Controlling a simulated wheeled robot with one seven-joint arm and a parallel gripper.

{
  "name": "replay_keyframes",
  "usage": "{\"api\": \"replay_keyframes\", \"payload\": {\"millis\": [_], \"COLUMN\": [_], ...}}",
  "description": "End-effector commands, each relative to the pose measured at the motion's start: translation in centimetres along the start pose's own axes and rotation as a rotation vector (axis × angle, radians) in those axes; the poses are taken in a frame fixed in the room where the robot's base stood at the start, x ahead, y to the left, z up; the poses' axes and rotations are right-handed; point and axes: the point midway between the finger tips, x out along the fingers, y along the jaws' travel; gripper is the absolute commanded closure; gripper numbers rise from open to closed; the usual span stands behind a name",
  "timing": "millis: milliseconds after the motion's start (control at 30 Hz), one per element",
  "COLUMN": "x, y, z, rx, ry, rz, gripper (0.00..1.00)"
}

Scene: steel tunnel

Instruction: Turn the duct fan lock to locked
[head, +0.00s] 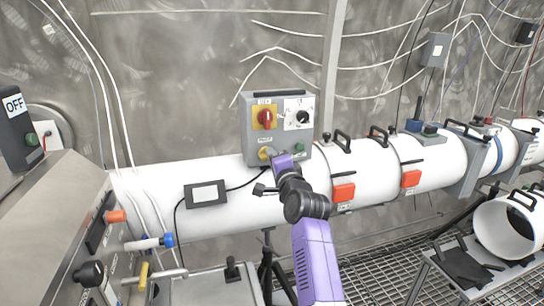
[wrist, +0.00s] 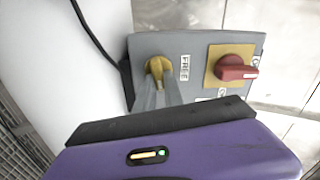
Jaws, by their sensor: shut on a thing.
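A grey control box (head: 278,122) stands on the white duct. Low on its face is a yellow lock knob (head: 265,153), which also shows in the wrist view (wrist: 157,67). A label reading FREE (wrist: 184,67) is beside the knob. My gripper (wrist: 156,88) is shut on the yellow knob, its two grey fingers reaching to it. The fingers hide part of the knob. In the head view my purple gripper (head: 280,161) meets the box's lower edge and hides the fingertips.
A red rotary switch on a yellow plate (head: 264,117) and a black dial on a white plate (head: 299,114) sit above the knob. The red switch also shows in the wrist view (wrist: 232,68). A small black-framed panel (head: 206,194) with a cable is on the duct (head: 225,216).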

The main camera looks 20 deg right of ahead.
Motion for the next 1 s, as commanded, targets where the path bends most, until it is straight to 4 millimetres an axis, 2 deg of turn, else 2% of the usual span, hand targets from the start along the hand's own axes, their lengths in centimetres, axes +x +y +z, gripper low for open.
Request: {"api": "replay_keyframes", "payload": {"millis": [400,967,1000], "x": [-0.01,-0.01,-0.01], "y": [0.40,0.51,0.50], "z": [0.00,0.00,0.00], "rx": [0.186,0.211,0.211], "ry": [0.000,0.000,0.000], "rz": [0.004,0.004,0.004], "gripper": [1.00,1.00,0.80]}}
